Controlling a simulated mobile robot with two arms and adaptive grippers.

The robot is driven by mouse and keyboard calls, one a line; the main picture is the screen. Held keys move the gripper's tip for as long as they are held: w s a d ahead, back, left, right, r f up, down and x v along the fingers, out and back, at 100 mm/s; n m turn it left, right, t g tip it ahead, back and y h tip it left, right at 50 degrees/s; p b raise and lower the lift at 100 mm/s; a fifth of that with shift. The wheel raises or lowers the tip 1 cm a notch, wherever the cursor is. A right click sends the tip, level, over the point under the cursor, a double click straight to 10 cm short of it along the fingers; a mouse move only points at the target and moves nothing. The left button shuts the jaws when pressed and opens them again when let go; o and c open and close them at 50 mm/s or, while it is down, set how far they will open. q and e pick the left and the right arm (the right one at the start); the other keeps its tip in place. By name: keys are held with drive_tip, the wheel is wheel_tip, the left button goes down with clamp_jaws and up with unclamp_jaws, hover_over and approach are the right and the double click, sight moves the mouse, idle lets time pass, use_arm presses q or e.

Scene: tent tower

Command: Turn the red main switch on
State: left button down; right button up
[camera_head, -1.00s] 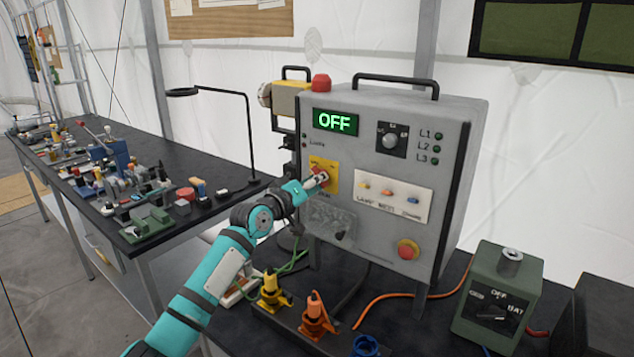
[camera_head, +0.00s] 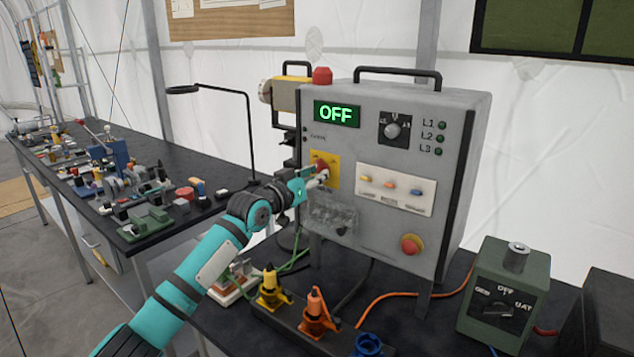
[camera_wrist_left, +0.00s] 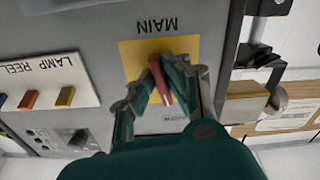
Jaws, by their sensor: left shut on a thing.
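The red main switch (camera_head: 321,167) sits on a yellow plate (camera_head: 333,172) on the front of the grey control box (camera_head: 360,235). My left gripper (camera_head: 318,177) is at the switch and partly covers it. In the left wrist view the red handle (camera_wrist_left: 164,88) stands between the two fingers of my left gripper (camera_wrist_left: 160,90), which are shut on it. The word MAIN shows upside down above the yellow plate there. The green display (camera_head: 336,114) on the box reads OFF. My right gripper is not in view.
Toggle switches (camera_head: 389,187), a red knob (camera_head: 411,244) and a dial (camera_head: 394,131) are on the same box face. Yellow (camera_head: 270,287) and orange (camera_head: 316,312) connectors stand below. A green box (camera_head: 505,292) is at the right, a cluttered bench (camera_head: 150,205) at the left.

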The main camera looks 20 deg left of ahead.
use_arm(q)
drive_tip(key=m, duration=0.3)
drive_tip(key=shift+a, duration=0.1)
drive_tip(key=m, duration=0.2)
drive_tip(key=shift+r+m, duration=0.1)
drive_tip(key=shift+m, duration=0.2)
drive_tip(key=m+p, duration=0.1)
drive_tip(key=m, duration=0.1)
drive_tip(key=shift+a+r+m, duration=0.1)
drive_tip(key=shift+m, duration=0.2)
drive_tip(key=shift+w+a+m+p, duration=0.1)
drive_tip(key=shift+m+p, duration=0.75)
drive_tip(key=shift+m, duration=0.65)
drive_tip(key=c, duration=1.4)
unclamp_jaws()
drive_tip(key=shift+w, duration=0.1)
drive_tip(key=shift+o, duration=0.2)
drive_tip(key=shift+f, duration=0.2)
drive_tip(key=v, duration=1.2)
